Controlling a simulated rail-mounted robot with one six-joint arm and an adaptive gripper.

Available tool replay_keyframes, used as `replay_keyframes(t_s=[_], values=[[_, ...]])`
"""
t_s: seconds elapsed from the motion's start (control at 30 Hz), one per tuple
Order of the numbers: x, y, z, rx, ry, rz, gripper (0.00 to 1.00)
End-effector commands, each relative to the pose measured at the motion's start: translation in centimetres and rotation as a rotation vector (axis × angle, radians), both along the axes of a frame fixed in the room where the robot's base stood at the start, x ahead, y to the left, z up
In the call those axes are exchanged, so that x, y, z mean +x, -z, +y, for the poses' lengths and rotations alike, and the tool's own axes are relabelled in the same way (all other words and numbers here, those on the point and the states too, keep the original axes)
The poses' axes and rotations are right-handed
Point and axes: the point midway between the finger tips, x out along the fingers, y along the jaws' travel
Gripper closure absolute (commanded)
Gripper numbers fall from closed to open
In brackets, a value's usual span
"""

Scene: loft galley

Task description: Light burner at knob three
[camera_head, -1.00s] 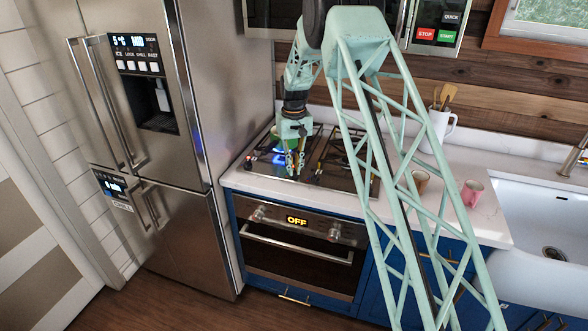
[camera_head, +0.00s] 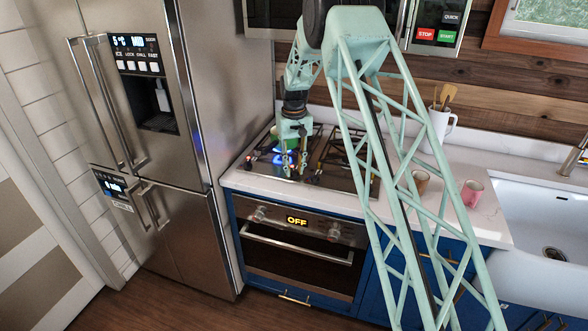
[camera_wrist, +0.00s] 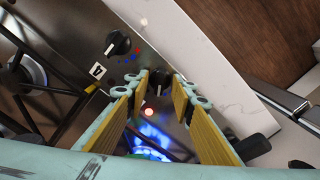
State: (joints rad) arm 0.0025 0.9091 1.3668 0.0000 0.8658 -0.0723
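The gas cooktop (camera_head: 338,186) has black knobs along its front edge. In the wrist view, one black knob (camera_wrist: 158,80) lies between the fingertips of my gripper (camera_wrist: 160,78), with a gap seen on each side. The gripper's yellow-padded fingers are apart and hold nothing. Another black knob (camera_wrist: 117,43) stands farther along the edge, clear of the fingers. A blue flame (camera_wrist: 152,138) burns below the fingers in that view. In the head view my gripper (camera_head: 294,170) is low over the cooktop's front, beside the blue flame (camera_head: 280,158).
A green vessel (camera_head: 279,138) stands at the back left of the cooktop, partly hidden by my arm. A brown cup (camera_head: 421,180) and a pink cup (camera_head: 472,192) stand on the counter at right. The oven display (camera_head: 297,220) reads OFF. Dark grates (camera_wrist: 62,92) lie near the fingers.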

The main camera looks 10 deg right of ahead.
Motion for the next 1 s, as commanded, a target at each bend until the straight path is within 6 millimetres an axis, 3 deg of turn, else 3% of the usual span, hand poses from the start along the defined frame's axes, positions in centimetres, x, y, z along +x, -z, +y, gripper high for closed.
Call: replay_keyframes(t_s=[0.37, 0.8, 1.0], values=[[0.1, -2.7, 0.0, 0.0, 0.0, -0.002, 0.77], [0.1, -9.0, 0.0, 0.0, 0.0, -0.002, 0.77], [0.0, -10.9, 0.0, 0.0, 0.0, 0.0, 0.77]])
